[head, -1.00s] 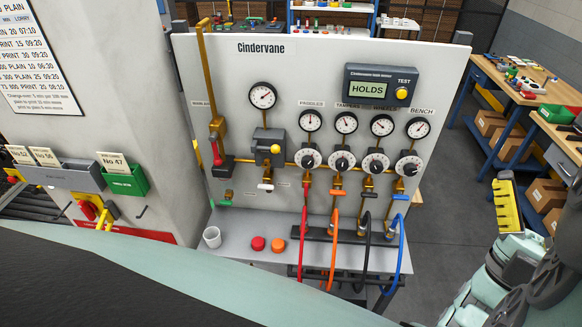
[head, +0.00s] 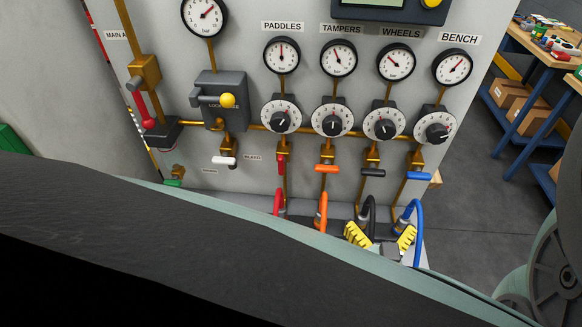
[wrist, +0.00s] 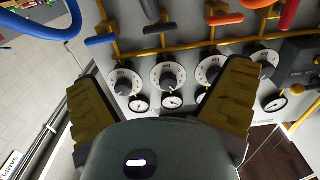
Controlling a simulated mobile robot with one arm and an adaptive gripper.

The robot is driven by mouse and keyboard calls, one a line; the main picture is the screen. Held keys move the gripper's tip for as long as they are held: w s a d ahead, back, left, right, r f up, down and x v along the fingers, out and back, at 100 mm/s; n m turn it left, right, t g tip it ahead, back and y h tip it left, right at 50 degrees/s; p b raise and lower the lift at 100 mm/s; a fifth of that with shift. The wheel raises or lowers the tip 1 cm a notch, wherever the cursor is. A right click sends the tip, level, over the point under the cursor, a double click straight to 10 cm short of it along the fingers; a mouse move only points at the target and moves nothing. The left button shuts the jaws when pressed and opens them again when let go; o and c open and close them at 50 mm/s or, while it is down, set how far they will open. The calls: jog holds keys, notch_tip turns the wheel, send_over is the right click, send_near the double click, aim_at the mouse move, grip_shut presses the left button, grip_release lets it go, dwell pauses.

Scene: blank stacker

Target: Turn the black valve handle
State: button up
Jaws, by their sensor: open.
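The black valve handle (head: 373,172) is a small crosswise lever on the brass pipe below the WHEELS dial, between the orange handle (head: 327,169) and the blue handle (head: 418,175). In the wrist view, which is upside down, the black handle (wrist: 158,28) shows beyond the fingers, near the top centre. My gripper (head: 381,238) has yellow ridged fingers spread wide and empty. In the head view they appear below the black handle, in front of the hoses. The fingers (wrist: 160,80) stand apart from the handle.
The black hose (head: 369,211) and blue hose (head: 415,225) rise close to my fingers. Dials and gauges crowd the panel (head: 240,50) above the handles. A red handle (head: 281,164) and a white handle (head: 223,160) lie farther left. Floor is open right of the panel.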

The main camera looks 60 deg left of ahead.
aim_at(373, 176)
jog(key=shift+r+p+x, duration=0.1)
jog(key=shift+p+x, duration=0.6)
jog(key=shift+x, duration=1.85)
jog(key=shift+r+p+x, duration=0.15)
jog(key=shift+p+x, duration=0.55)
jog(key=shift+x, duration=1.8)
jog(key=shift+f+b+x, duration=0.2)
jog(key=shift+b+x, duration=0.4)
jog(key=shift+x, duration=2)
jog(key=shift+r, duration=0.1)
jog(key=c, duration=1.2)
